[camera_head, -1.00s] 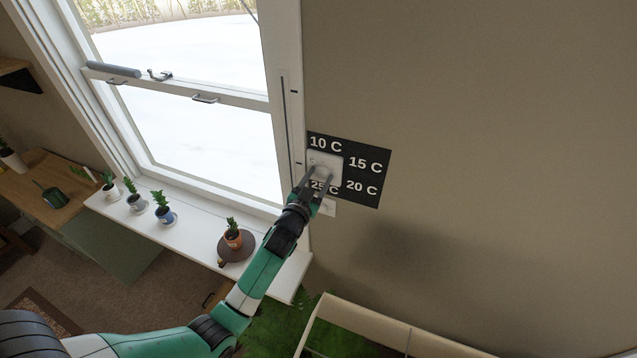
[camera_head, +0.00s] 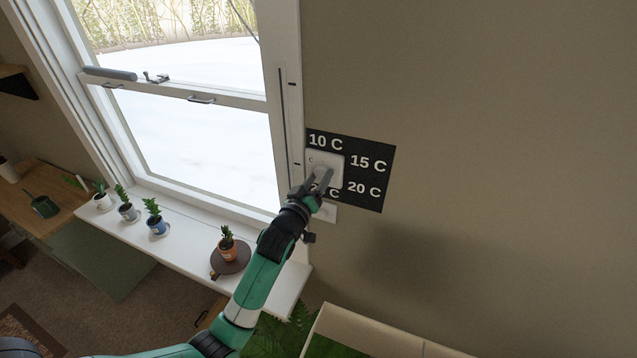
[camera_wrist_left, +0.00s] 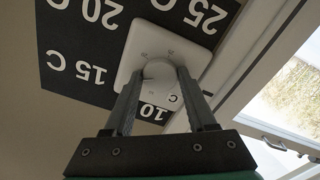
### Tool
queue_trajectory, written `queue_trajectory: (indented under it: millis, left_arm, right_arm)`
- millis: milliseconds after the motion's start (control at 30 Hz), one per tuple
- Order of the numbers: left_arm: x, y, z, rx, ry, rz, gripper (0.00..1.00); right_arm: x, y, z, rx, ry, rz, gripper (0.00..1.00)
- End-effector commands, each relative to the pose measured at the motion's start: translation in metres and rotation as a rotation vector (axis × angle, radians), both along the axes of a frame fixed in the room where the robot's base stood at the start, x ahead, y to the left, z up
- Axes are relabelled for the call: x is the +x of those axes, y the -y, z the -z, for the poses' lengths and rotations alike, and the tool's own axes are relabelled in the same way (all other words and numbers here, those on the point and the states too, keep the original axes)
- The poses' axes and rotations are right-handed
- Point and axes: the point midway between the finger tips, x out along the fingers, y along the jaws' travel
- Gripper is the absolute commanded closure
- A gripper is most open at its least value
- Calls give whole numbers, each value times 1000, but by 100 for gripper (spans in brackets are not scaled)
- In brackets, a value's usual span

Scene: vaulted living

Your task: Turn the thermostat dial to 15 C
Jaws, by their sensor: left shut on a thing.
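The white thermostat (camera_head: 318,160) is mounted on the wall over a black panel (camera_head: 374,145) with white labels 10 C, 15 C, 20 C and a partly covered 25 C. My left gripper (camera_head: 324,178) reaches up to it from below and is shut on the dial. In the left wrist view the thermostat (camera_wrist_left: 142,42) appears upside down, with the round pale dial (camera_wrist_left: 158,70) between the two fingers of my left gripper (camera_wrist_left: 160,84). The dial's pointer is too hidden to read. My right gripper is not in view.
A window (camera_head: 190,130) with a white frame stands left of the panel. A white sill (camera_head: 180,235) below holds several small potted plants, one on a brown round stand (camera_head: 230,262). The wall (camera_head: 480,140) to the right is bare.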

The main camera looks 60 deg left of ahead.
Motion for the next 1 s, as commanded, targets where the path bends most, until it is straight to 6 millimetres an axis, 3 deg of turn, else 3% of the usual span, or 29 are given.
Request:
queue_trajectory:
  millis: [533,567,600,700,1000]
  left_arm:
    - [0,0,0,-19,18,0,99]
    - [0,0,0,-19,18,0,38]
    - [0,0,0,-19,18,0,31]
    - [0,0,0,-20,17,0,14]
    - [-1,1,0,-19,16,0,14]
  right_arm:
    - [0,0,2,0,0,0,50]
    - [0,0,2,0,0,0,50]
    - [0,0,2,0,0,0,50]
    - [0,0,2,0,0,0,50]
    - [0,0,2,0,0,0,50]
